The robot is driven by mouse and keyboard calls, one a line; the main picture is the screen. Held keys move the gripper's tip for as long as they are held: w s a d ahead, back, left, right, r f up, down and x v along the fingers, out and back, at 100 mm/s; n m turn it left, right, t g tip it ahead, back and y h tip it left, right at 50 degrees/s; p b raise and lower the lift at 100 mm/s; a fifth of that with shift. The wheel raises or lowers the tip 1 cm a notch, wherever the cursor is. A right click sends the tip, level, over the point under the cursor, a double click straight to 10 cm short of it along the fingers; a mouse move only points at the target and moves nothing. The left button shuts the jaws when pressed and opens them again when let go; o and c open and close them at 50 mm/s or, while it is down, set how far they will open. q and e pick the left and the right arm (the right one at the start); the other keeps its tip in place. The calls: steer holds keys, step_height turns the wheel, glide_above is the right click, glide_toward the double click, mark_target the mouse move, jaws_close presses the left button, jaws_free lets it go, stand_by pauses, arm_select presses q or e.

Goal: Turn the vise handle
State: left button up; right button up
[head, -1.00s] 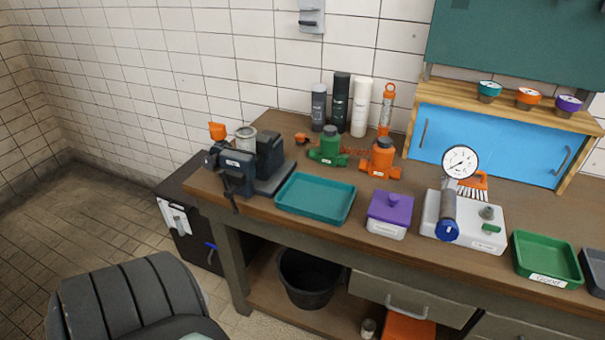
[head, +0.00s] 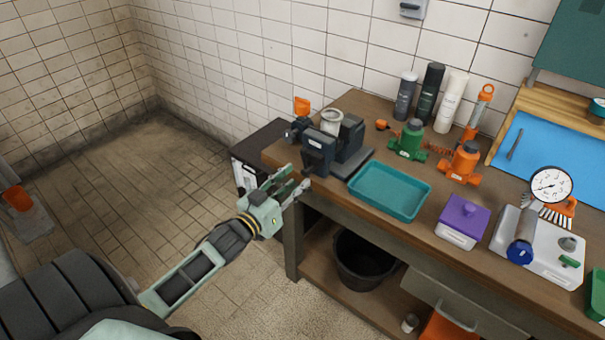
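The dark blue-grey vise (head: 319,152) is mounted at the left end of the workbench, with its front jaw toward me. A grey cylindrical part (head: 331,121) shows at its jaws. The thin handle bar hung below the front jaw in the earlier view; now that spot is largely covered by my gripper, and I cannot make the bar out clearly. My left gripper (head: 298,177) is open, its two fingers spread just in front of and below the front jaw. I cannot tell whether it touches the handle. My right gripper is not in view.
A teal tray (head: 390,191) lies right of the vise. Green (head: 409,140) and orange (head: 461,162) fittings, spray cans and a purple-lidded box (head: 462,222) stand on the bench. A black bucket (head: 362,260) is below.

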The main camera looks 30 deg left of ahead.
mark_target(304, 174)
arm_select(q)
steer(key=shift+w+d+f, duration=0.1)
steer(key=shift+w+d, duration=0.05)
steer(key=shift+w, duration=1.85)
steer(key=shift+c, duration=0.6)
jaws_close()
